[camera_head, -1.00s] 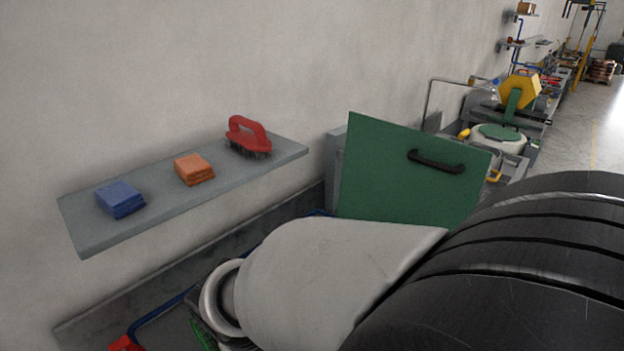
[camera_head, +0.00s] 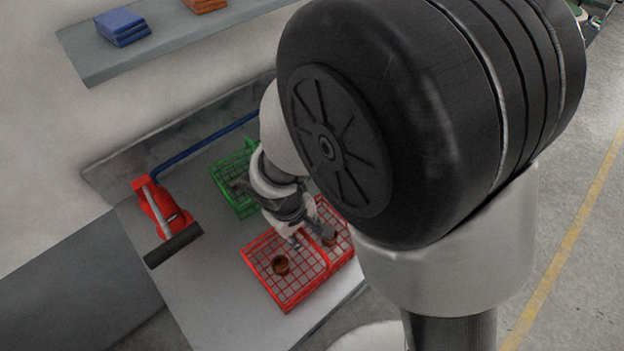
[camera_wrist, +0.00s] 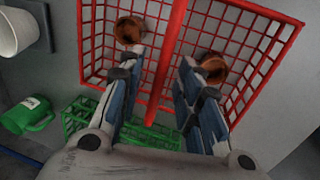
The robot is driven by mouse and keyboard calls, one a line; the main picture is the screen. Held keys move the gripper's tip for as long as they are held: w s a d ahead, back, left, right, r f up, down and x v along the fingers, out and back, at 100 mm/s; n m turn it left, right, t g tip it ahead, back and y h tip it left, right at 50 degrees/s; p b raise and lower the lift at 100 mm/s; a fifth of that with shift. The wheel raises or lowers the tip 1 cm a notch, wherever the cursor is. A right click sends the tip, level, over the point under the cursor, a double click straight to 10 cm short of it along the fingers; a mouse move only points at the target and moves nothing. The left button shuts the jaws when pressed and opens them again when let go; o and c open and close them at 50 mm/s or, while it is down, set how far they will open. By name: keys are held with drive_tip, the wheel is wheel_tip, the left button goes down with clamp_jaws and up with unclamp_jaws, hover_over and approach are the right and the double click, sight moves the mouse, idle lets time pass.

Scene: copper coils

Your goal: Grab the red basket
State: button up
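The red basket (camera_head: 287,297) stands on the grey table (camera_head: 215,300) in the head view. It is a wire mesh basket with a bar handle across its middle. It holds a brown copper coil (camera_head: 280,265) on one side of the handle and another (camera_head: 330,239) on the other side. My gripper (camera_head: 311,237) is over the basket near the handle. In the wrist view my gripper (camera_wrist: 158,68) is open, and the red handle (camera_wrist: 166,62) runs between its fingers with gaps on both sides. I cannot tell how deep the handle sits between them.
A green basket (camera_head: 231,191) stands behind the red one, partly hidden by my arm. A red tool with a dark bar (camera_head: 160,208) lies at the left. A shelf (camera_head: 180,35) with blue and orange blocks is on the wall. A green jug (camera_wrist: 28,116) shows in the wrist view.

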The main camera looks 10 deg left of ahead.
drive_tip(key=shift+w+d+f, duration=0.1)
drive_tip(key=shift+f, duration=0.4)
drive_tip(key=shift+r, duration=0.1)
drive_tip(key=shift+c, duration=0.3)
clamp_jaws()
